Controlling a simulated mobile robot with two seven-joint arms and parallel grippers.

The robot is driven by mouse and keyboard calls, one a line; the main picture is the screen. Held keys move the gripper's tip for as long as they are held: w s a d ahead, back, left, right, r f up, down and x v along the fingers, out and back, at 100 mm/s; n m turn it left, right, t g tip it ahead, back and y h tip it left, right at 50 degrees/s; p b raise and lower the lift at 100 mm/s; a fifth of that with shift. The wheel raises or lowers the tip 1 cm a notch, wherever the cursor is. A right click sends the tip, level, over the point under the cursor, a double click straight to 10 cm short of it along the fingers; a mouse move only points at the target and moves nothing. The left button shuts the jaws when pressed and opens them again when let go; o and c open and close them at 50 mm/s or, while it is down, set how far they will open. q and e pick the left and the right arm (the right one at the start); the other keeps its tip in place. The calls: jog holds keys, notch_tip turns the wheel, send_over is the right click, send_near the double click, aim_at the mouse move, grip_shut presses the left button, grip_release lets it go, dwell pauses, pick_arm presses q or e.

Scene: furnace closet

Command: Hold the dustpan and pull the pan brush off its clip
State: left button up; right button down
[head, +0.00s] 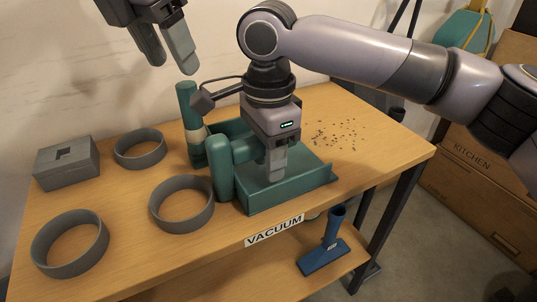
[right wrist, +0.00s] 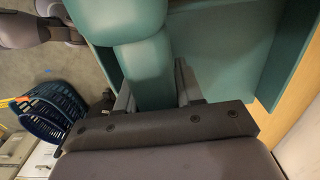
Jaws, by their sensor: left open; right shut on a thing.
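The green dustpan (head: 300,180) lies on the table, its pan to the right and its thick handle (head: 222,174) to the left. My right gripper (head: 274,160) comes down over the dustpan and is shut on its handle. In the right wrist view the green handle (right wrist: 148,75) passes between the two fingers. A green upright grip with a pale band, which looks like the pan brush (head: 187,101), stands at the dustpan's back left; its lower part and clip are partly hidden. My left gripper (head: 168,62) is open and empty, above and left of the brush.
Grey rings (head: 181,204) and a grey box (head: 67,163) are on the table's left side. Dark crumbs (head: 336,134) lie behind the pan at right. A blue floor nozzle (head: 323,256) stands on the lower shelf. The wall is close behind the table.

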aim_at(185, 84)
pick_arm(q)
jog(key=shift+x, duration=3.45)
grip_shut()
jog(key=shift+r, duration=0.2)
jog(key=shift+r, duration=1.6)
jog(key=shift+r, duration=2.45)
